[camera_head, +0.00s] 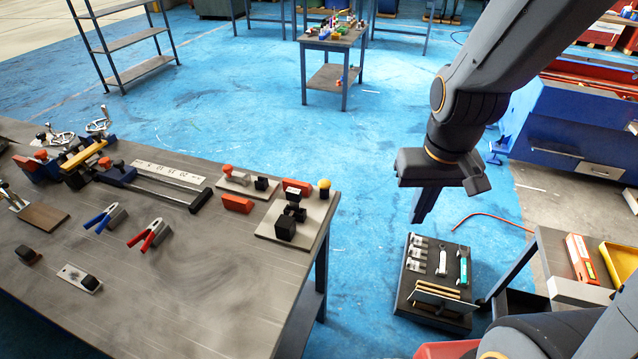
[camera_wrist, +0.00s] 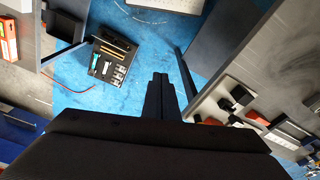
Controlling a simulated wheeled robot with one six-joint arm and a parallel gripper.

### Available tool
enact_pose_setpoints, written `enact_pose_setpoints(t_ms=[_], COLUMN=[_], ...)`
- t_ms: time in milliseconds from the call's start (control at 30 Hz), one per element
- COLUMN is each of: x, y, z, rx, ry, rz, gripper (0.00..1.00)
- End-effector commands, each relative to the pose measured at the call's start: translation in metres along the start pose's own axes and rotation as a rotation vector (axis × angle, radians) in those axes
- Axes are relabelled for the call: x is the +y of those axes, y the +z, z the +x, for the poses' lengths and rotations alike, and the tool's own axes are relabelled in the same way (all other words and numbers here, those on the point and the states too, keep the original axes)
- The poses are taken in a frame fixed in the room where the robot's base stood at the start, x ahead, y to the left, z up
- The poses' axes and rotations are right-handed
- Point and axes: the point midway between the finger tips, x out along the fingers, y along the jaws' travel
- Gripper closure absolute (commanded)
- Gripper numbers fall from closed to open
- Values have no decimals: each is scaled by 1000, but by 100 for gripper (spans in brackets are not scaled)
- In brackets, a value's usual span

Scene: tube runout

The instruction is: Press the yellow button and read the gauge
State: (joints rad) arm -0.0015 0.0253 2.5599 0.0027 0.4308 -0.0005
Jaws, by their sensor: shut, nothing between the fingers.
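A round yellow button (camera_head: 324,184) stands at the back right corner of the workbench, on a pale base plate (camera_head: 268,233) that also carries black blocks (camera_head: 286,228). These blocks show in the wrist view (camera_wrist: 241,96), where I cannot make out the yellow button. A display or dial that is clearly the gauge cannot be made out; an orange block (camera_head: 298,187) sits beside the button. My gripper (camera_head: 419,212) is shut and empty, pointing down in the air to the right of the bench and apart from the button. Its fingers also show in the wrist view (camera_wrist: 160,82).
The bench (camera_head: 200,290) holds pliers, a long ruler fixture (camera_head: 168,173) and other clamps. A dark tool board (camera_head: 434,283) lies below, right of the bench. A side table (camera_head: 560,250) with a yellow bin (camera_head: 622,262) stands at right. Blue floor between is open.

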Motion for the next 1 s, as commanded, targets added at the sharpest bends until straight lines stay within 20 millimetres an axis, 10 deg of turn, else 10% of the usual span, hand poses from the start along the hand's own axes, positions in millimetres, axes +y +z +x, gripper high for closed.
enact_pose_setpoints(t_ms=[167, 333, 567, 800, 1000], x=[6, 6, -66, -142, -161], y=[-26, -109, -211, -223, -218], z=[1, 4, 11, 19, 20], rx=[57, 242, 553, 751, 799], ry=[33, 100, 59, -96, -151], rz=[-99, -437, -1055, -1469, -1568], gripper=[100, 100, 100, 100, 100])
